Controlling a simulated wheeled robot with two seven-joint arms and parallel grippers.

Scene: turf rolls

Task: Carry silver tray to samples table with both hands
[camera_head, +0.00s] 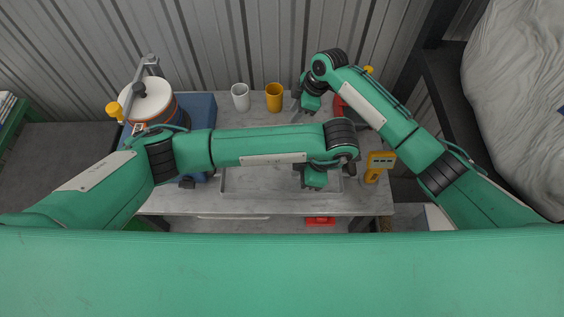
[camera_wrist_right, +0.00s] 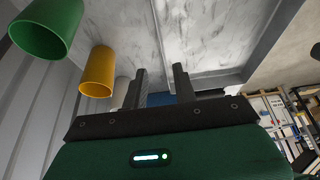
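The silver tray (camera_head: 245,193) lies on the grey table (camera_head: 180,202) in the head view; its near rim shows and my left forearm covers much of it. My left gripper (camera_head: 314,178) points down over the tray's right part; its fingertips are hidden under the wrist. My right gripper (camera_head: 299,112) is farther back, near the table's far side, right of the cups. In the right wrist view its two fingers (camera_wrist_right: 161,85) stand apart, with a thin line on the grey surface running toward the gap. I cannot tell whether it touches the tray.
A white cup (camera_head: 240,97) and a yellow cup (camera_head: 274,98) stand at the back. A green cup (camera_wrist_right: 46,28) shows in the right wrist view. A white drum-like device (camera_head: 150,100) and blue box (camera_head: 203,110) stand left. A yellow handheld device (camera_head: 379,164) is right.

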